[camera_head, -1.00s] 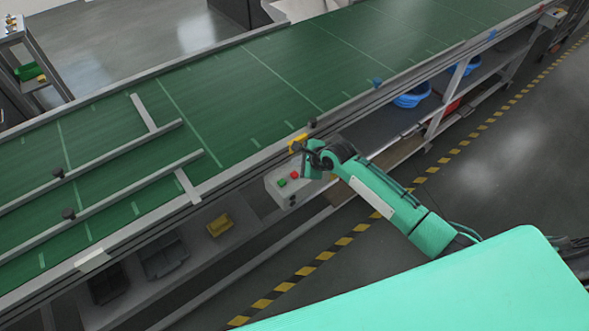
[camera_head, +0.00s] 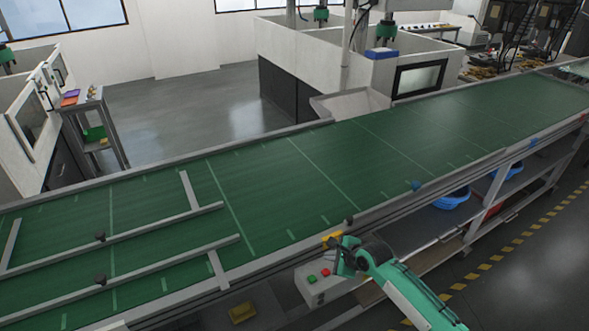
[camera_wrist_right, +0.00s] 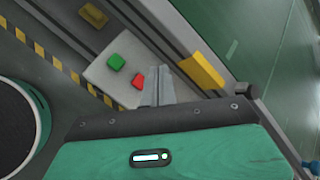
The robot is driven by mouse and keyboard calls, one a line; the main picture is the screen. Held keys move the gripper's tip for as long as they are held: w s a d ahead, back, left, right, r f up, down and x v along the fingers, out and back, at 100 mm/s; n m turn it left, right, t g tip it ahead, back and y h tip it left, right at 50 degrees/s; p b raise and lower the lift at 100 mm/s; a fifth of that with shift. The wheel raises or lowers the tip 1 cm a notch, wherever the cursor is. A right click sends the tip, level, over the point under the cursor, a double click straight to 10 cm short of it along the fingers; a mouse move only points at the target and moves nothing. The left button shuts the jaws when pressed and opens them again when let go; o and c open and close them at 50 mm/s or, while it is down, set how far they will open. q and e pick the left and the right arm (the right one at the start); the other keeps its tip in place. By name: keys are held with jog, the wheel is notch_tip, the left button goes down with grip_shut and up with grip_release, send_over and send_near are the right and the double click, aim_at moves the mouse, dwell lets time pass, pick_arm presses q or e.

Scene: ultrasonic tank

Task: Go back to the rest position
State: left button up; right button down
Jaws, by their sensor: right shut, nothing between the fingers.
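My right gripper (camera_head: 343,260) is at the front edge of the conveyor, beside the grey control box (camera_head: 315,293). In the right wrist view its fingers (camera_wrist_right: 162,84) are shut with nothing between them. There they lie close to the red button (camera_wrist_right: 138,78), and the green button (camera_wrist_right: 116,61) is farther off. I cannot tell whether the fingertips touch the box. My right arm (camera_head: 410,295) reaches in from the bottom right. My left gripper is in neither view.
The green conveyor (camera_head: 300,170) runs across the view, with metal guide rails (camera_head: 140,233) on its left. A yellow block (camera_wrist_right: 202,72) sits on the conveyor's edge near the gripper. Blue bins (camera_head: 452,198) stand on the shelf below. Open floor (camera_head: 545,265) lies to the right.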

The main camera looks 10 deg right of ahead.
jog(key=s+a+n+g, duration=0.2)
jog(key=s+a+n, duration=0.2)
jog(key=s+n, duration=1)
jog(key=s+d+r+n+g+h, duration=0.1)
jog(key=s+d+r+n+h, duration=0.15)
jog(key=s, duration=0.55)
jog(key=s+d+r+n+g+h, duration=0.1)
jog(key=s+d+n, duration=0.15)
jog(key=s, duration=0.55)
jog(key=s+d+r+n+h, duration=0.15)
jog(key=s+n, duration=0.25)
jog(key=s, duration=0.4)
notch_tip(320, 180, down, 36)
jog(key=g+b, duration=0.2)
jog(key=b, duration=0.3)
jog(key=s+d+f+b, duration=0.1)
jog(key=s+d+f, duration=0.1)
jog(key=s+f, duration=0.7)
jog(key=s+d+f+b, duration=0.2)
jog(key=s+f, duration=0.8)
jog(key=f, duration=0.3)
jog(key=shift+s+f+g, duration=0.25)
jog(key=shift+g, duration=0.15)
